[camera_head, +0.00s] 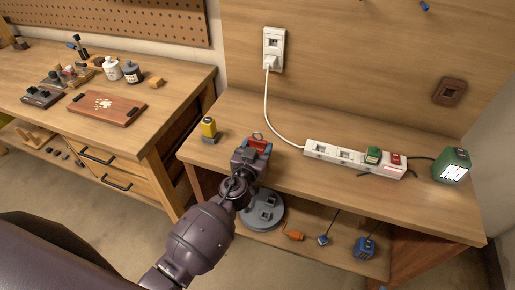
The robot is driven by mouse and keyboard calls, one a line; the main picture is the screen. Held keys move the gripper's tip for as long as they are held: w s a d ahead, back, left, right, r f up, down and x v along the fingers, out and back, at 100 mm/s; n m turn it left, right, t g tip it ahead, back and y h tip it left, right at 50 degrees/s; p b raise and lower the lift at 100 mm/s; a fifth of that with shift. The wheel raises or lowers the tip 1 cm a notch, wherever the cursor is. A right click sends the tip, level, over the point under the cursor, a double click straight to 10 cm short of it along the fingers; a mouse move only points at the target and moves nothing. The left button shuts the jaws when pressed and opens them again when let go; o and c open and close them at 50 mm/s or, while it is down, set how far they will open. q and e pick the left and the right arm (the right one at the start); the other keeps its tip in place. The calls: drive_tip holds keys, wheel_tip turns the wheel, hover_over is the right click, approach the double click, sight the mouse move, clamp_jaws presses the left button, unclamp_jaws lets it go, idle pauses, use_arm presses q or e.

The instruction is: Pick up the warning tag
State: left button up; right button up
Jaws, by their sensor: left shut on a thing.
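The warning tag (259,144) looks like a small red piece with a ring at its top. It is at the front left part of the wooden bench top (300,178). My left gripper (256,151) is at the tag and shut on it. The gripper hides the tag's lower part, and I cannot tell whether the tag touches the bench top. My right gripper is not in view.
A white power strip (340,157) with plugs lies to the right, beside a green box (452,165). A yellow object (208,130) stands left of the gripper. Below, a grey round socket unit (262,213) and several plugs rest on the shelf.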

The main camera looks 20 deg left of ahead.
use_arm(q)
wheel_tip(320, 180, up, 8)
drive_tip(key=p, duration=0.4)
drive_tip(key=shift+f, duration=0.25)
wheel_tip(320, 180, up, 11)
drive_tip(key=shift+p, duration=0.45)
